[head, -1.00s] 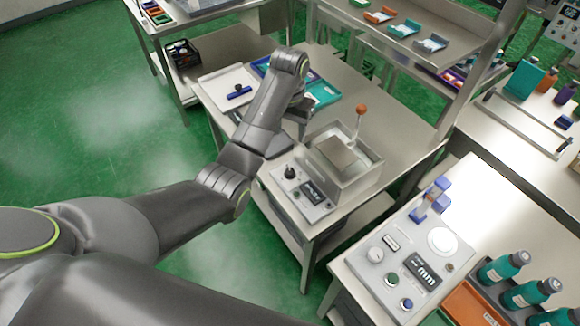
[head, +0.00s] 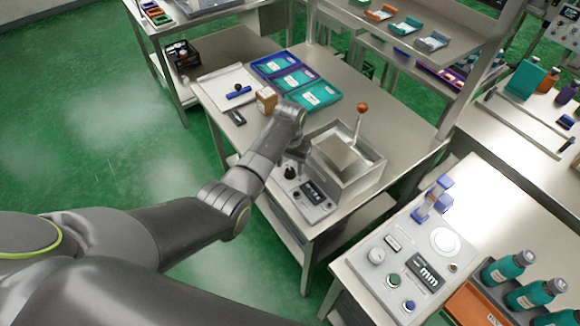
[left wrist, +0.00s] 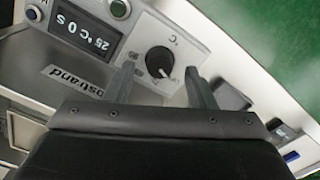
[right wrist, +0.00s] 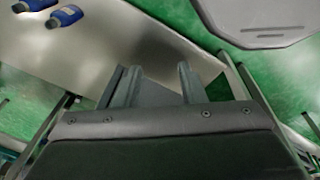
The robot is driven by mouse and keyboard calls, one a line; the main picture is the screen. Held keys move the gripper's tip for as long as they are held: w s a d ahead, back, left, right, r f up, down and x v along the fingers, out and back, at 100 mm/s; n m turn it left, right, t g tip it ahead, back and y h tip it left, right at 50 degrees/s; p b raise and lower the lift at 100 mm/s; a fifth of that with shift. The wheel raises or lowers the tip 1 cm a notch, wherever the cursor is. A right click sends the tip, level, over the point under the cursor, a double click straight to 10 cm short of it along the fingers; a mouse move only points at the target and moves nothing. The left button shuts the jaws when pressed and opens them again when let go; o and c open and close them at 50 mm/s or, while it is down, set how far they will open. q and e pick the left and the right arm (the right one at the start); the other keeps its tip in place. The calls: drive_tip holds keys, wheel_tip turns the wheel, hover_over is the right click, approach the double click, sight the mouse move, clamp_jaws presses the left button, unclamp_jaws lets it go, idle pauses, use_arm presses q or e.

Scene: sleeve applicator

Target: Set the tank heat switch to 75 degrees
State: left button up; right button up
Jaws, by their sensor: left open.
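The tank's control panel (head: 303,207) is on the near corner of the middle bench, in front of the metal tank (head: 365,185). Its black round heat switch (left wrist: 159,60) has a white pointer mark in the left wrist view. My left gripper (left wrist: 161,80) is open, with its two fingers apart on either side of the switch; contact cannot be told. The panel display (left wrist: 82,33) appears to read 25 °C and 0 S. My right gripper (right wrist: 158,80) is open and empty, away from the tank.
A lever with an orange ball (head: 362,107) stands at the tank's back. Another control box (head: 415,262) is on the right bench.

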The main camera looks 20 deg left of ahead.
use_arm(q)
drive_tip(key=shift+f, duration=1.1)
drive_tip(key=c, duration=1)
